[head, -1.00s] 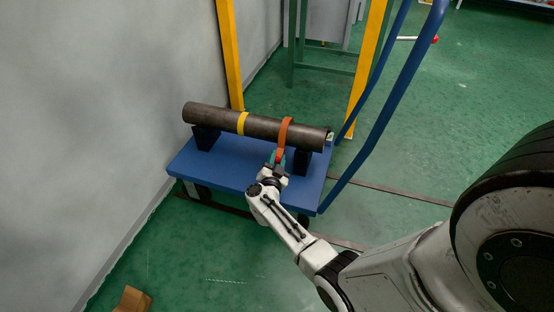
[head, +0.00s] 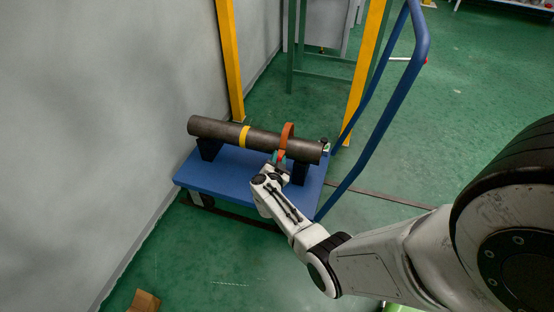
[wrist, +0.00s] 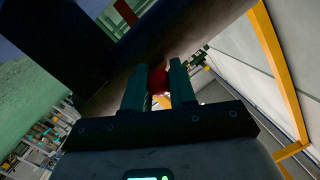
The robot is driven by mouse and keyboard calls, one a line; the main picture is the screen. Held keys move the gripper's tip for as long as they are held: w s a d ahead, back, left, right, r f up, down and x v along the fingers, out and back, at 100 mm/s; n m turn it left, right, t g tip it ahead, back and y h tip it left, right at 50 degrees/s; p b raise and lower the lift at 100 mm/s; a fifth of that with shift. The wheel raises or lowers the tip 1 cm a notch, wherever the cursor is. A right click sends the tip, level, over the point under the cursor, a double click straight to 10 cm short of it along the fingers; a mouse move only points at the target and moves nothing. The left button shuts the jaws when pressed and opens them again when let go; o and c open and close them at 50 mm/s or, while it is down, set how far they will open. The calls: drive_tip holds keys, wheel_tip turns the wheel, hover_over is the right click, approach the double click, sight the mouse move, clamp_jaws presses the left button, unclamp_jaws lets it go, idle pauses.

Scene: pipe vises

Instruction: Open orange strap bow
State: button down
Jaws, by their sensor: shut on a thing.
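The orange strap bow (head: 288,130) arches over the right part of the dark pipe (head: 222,130). Its top stands a little above the pipe, with its front end in my gripper. My gripper (head: 279,158) is on the near side of the pipe. In the wrist view, my gripper's two dark fingers (wrist: 155,88) are closed around a red-orange piece of the bow (wrist: 158,78). The pipe fills the area behind the fingers there. The bow's far end is hidden behind the pipe.
The pipe lies on dark supports on a blue cart (head: 222,172) with a blue tube handle (head: 385,115) at its right. A yellow band (head: 243,137) rings the pipe. Yellow posts (head: 230,60) stand behind. A grey wall (head: 90,120) is left.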

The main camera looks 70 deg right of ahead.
drive_tip(key=shift+s+d+r+p, duration=0.2)
drive_tip(key=shift+d+r+p, duration=0.15)
drive_tip(key=shift+d+r, duration=0.4)
drive_tip(key=shift+r, duration=0.1)
drive_tip(key=shift+a, duration=0.1)
drive_tip(key=c, duration=1)
unclamp_jaws()
drive_tip(key=shift+o, duration=0.2)
drive_tip(key=shift+w, duration=0.1)
drive_tip(key=shift+a, duration=0.25)
drive_tip(key=p+v, duration=0.5)
drive_tip(key=v, duration=0.5)
drive_tip(key=shift+a, duration=0.2)
